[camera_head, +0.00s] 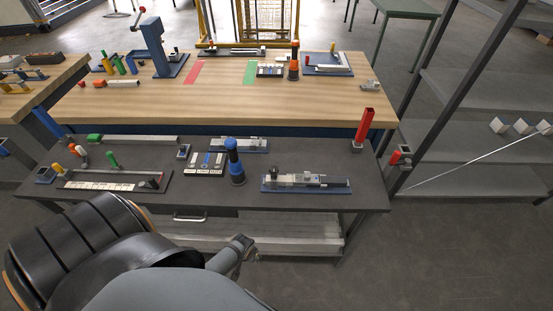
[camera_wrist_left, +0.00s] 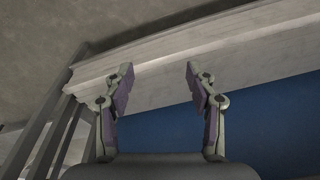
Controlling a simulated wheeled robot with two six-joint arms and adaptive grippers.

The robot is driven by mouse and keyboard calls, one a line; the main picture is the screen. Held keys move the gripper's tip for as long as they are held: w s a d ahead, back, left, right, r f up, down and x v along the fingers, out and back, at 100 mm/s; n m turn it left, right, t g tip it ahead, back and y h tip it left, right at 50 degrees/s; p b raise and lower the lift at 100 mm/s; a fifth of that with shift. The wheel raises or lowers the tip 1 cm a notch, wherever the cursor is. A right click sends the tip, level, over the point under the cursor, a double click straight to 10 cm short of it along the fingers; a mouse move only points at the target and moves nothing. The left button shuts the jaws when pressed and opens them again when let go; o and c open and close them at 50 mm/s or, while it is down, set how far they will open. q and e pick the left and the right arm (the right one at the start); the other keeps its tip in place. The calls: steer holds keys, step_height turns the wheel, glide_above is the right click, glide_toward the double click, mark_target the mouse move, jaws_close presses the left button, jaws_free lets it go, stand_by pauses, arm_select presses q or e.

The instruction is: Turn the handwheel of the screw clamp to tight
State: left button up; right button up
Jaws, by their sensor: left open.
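I cannot single out the screw clamp or its handwheel with certainty. In the head view, a grey device on a blue base (camera_head: 305,183) lies at the front right of the dark bench (camera_head: 220,203), with a small dark part at its left end. A similar device (camera_head: 328,66) sits at the back right of the wooden bench (camera_head: 140,103). In the left wrist view, my left gripper (camera_wrist_left: 159,66) is open and empty, with its fingers apart. That view shows no clamp or handwheel, only a pale ledge (camera_wrist_left: 250,65) and a blue panel (camera_wrist_left: 240,125) beyond the fingers.
A black and blue upright cylinder (camera_head: 235,162) stands left of the device on the dark bench. A red post (camera_head: 363,127) rises at that bench's right end. A blue press (camera_head: 155,48) stands on the wooden bench. Grey shelving (camera_head: 470,95) is at the right, with open floor before it.

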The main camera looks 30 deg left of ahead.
arm_select(q)
steer(key=w+r+n+p, duration=0.1)
steer(key=w+r, duration=0.2)
steer(key=r, duration=0.3)
steer(key=w+d+r+n+p, duration=0.1)
steer(key=w+r, duration=0.2)
steer(key=r, duration=0.4)
steer(key=w+r+n, duration=0.1)
steer(key=w+r, duration=0.3)
steer(key=r, duration=0.2)
step_height(320, 180, up, 22)
steer(key=n+g+h+p, duration=0.1)
steer(key=n+g+p, duration=0.1)
steer(key=n, duration=1.9)
glide_above(274, 168)
step_height(274, 168, down, 9)
steer(key=b, duration=0.9)
steer(key=shift+s+r, duration=0.15)
steer(key=shift+r, duration=0.05)
steer(key=shift+f, duration=0.7)
